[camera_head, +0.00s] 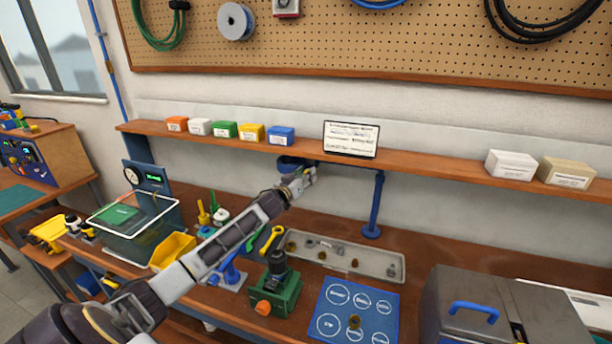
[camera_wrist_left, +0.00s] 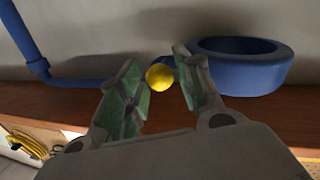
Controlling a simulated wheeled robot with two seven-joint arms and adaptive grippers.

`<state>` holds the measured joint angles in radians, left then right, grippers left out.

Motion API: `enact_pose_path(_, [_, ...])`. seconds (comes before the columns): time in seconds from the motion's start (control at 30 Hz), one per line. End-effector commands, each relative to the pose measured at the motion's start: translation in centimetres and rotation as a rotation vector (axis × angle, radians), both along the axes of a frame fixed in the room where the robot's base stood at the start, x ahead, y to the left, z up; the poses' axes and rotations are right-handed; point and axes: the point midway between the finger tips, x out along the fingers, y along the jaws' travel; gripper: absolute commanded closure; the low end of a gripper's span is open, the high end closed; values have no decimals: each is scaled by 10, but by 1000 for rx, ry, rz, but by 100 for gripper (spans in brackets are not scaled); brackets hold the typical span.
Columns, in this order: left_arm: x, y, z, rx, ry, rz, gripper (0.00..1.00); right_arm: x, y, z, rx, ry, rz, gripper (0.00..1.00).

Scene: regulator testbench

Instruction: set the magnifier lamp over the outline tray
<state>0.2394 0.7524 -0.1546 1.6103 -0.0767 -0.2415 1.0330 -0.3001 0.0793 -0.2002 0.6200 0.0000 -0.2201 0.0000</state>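The magnifier lamp is blue. Its post (camera_head: 375,205) stands at the back of the bench, and its arm runs left under the shelf to a ring-shaped head (camera_head: 289,163). The head also shows in the left wrist view (camera_wrist_left: 240,80), with a yellow ball knob (camera_wrist_left: 159,77) beside it. My left gripper (camera_head: 309,176) is at the lamp head; in the wrist view its green-padded fingers (camera_wrist_left: 157,82) are open, one on each side of the knob, with narrow gaps. The outline tray (camera_head: 372,298), blue with white circle outlines, lies at the front, away from the lamp head. My right gripper is not in view.
A long grey tray (camera_head: 390,268) with small parts lies between the post and the outline tray. A green fixture (camera_head: 278,292) stands left of it, a grey case (camera_head: 460,285) right. The shelf (camera_head: 430,165) runs just above the lamp arm.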

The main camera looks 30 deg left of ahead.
Motion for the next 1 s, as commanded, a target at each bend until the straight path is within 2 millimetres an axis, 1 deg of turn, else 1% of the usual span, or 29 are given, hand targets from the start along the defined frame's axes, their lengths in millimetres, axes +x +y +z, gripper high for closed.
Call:
enact_pose_path(0.2, [4, 0, 0, 0, 0, -1, 65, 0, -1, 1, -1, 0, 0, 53])
enact_pose_path(0.47, [4, 0, 0, 0, 0, 0, 65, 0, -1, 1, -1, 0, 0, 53])
enact_pose_path(0.73, [4, 0, 0, 0, 0, 0, 99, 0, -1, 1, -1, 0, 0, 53])
enact_pose_path(0.77, [4, 0, 0, 0, 0, 0, 100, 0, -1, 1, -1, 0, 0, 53])
enact_pose_path(1.0, [4, 0, 0, 0, 0, 0, 100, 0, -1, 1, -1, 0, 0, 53])
